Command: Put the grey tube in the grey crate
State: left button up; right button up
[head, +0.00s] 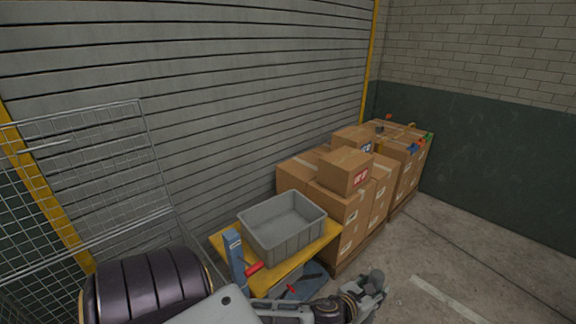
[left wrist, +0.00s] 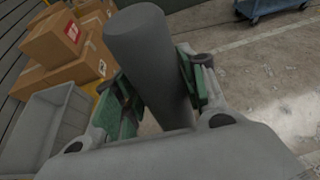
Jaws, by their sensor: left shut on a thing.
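The grey tube (left wrist: 150,65) stands between the green-padded fingers of my left gripper (left wrist: 158,95) in the left wrist view, and the gripper is shut on it. In the head view my left gripper (head: 373,282) is low in the picture, to the right of and nearer than the grey crate; I cannot make out the tube clearly there. The grey crate (head: 290,243) is an open bin on a yellow-topped table, and its visible inside looks empty. It also shows at the left of the left wrist view (left wrist: 62,125). My right gripper is not in view.
A blue upright object (head: 235,252) and a red item (head: 254,268) are beside the crate. Stacked cardboard boxes (head: 340,205) stand behind it to the right. A wire mesh cage (head: 90,175) is at the left. The floor (head: 440,260) at right is mostly clear.

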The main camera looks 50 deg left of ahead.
aim_at(283, 235)
jog(key=i+j+u, duration=0.1)
jog(key=i, duration=2.6)
jog(key=i+l+u, duration=0.1)
jog(key=i+u, duration=0.3)
jog(key=u, duration=0.35)
jog(key=i+l+u, duration=0.1)
jog(key=u, duration=0.3)
jog(key=l+u, duration=0.1)
jog(key=u, duration=0.35)
jog(key=i+l+u, duration=0.15)
jog(key=u, duration=0.3)
jog(key=l+u, duration=0.15)
jog(key=u, duration=0.25)
